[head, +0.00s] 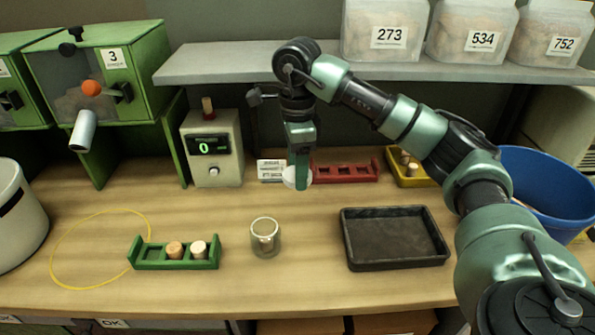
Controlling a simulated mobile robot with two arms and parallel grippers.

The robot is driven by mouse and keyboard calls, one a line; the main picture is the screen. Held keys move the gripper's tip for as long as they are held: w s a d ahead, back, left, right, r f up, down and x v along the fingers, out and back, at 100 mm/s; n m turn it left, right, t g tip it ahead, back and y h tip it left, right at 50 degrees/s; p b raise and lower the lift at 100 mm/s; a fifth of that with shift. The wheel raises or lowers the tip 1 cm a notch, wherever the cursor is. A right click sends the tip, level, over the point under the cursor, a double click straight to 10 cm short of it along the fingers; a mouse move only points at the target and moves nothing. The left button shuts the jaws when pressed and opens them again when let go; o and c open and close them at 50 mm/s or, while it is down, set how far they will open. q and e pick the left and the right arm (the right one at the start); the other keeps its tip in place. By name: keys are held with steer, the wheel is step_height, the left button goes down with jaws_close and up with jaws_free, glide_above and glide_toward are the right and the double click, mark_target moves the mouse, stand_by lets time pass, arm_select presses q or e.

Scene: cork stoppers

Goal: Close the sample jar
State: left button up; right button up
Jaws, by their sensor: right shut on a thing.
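The sample jar (265,238) is a small clear glass jar standing upright on the wooden table, with a cork-coloured piece inside it. Its top is open. My left gripper is not in view.
A green rack (150,255) with two corks stands left of the jar. A black tray (393,262) lies to the right. A red rack (345,176), a yellow tray (413,181) and a display box (212,150) stand behind. A blue bucket (545,190) is far right.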

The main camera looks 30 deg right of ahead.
steer(key=shift+s+a+f+n, duration=0.2)
steer(key=shift+a+f+n, duration=0.05)
steer(key=shift+a+n, duration=0.15)
steer(key=s+a+f+n, duration=0.4)
steer(key=s+a+n, duration=0.2)
steer(key=n, duration=0.4)
steer(key=s+a+f+n, duration=0.4)
steer(key=s+a+n, duration=0.2)
steer(key=n, duration=0.5)
steer(key=shift+s+a+n, duration=0.3)
steer(key=shift+s, duration=0.95)
